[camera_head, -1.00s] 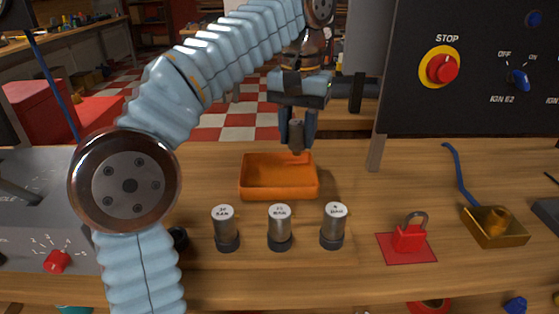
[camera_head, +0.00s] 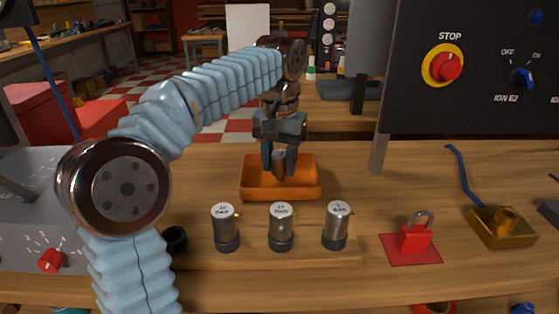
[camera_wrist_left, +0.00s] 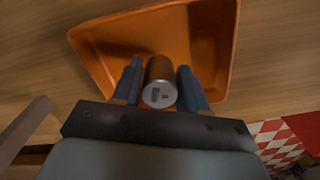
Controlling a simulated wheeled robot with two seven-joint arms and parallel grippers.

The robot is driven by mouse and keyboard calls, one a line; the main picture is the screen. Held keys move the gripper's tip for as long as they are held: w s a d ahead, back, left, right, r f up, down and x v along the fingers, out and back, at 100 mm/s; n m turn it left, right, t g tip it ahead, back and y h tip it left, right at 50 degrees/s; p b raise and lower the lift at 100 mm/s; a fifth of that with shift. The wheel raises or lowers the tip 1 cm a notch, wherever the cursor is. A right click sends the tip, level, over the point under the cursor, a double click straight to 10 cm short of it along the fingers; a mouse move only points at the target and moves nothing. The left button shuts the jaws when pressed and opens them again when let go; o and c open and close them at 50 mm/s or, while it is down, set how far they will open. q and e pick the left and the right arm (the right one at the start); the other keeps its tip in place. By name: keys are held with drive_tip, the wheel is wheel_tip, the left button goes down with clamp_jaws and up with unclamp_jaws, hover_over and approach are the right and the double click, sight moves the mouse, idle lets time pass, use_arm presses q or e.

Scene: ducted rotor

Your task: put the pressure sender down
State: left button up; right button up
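The pressure sender (camera_head: 280,163), a small dark metallic cylinder, is between the fingers of my left gripper (camera_head: 279,158). In the left wrist view the sender (camera_wrist_left: 160,83) shows its grey marked end, with a finger close on either side. My left gripper looks shut on it. The orange tray (camera_head: 280,193) stands on the bench, and the sender is over its inside, low down. I cannot tell whether the sender touches the tray floor. The tray wall (camera_wrist_left: 228,50) also shows in the left wrist view. My right gripper is not in view.
Three silver cylinders with labelled tops (camera_head: 225,227) stand in a row in front of the tray. A red padlock (camera_head: 415,237) on a red mat and a brass block (camera_head: 500,227) are to the right. A dark control panel (camera_head: 470,80) rises behind them.

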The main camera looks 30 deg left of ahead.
sight(279, 154)
use_arm(q)
drive_tip(key=shift+o, duration=1.4)
wheel_tip(279, 154, up, 8)
drive_tip(key=shift+f+p, duration=0.2)
drive_tip(key=shift+p, duration=0.9)
